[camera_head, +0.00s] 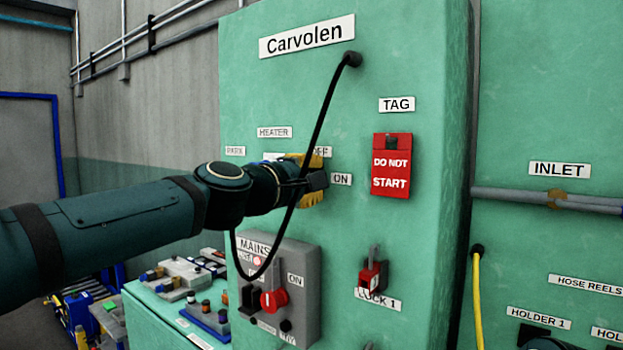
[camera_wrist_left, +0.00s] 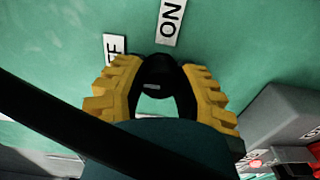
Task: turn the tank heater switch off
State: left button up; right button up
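The heater switch (camera_wrist_left: 158,72) is a round black knob with a small white mark, seen in the left wrist view. The "ON" (camera_wrist_left: 171,22) and "OFF" (camera_wrist_left: 114,47) labels are beside it. My left gripper (camera_wrist_left: 161,65) has its yellow fingers on both sides of the knob, with no clear gap at the tips. In the head view my left gripper (camera_head: 312,183) is at the green panel below the "HEATER" label (camera_head: 274,132) and hides the knob. My right gripper is not in view.
A black cable (camera_head: 318,110) hangs from the panel across the front of my left gripper. A grey mains box (camera_head: 303,262) with a red switch (camera_head: 273,300) sits below. A red "DO NOT START" tag (camera_head: 391,165) and a red lock (camera_head: 372,277) are to the right.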

pick_arm(q)
jog(key=o, duration=0.5)
jog(key=shift+c, duration=0.2)
jog(key=v, duration=1.2)
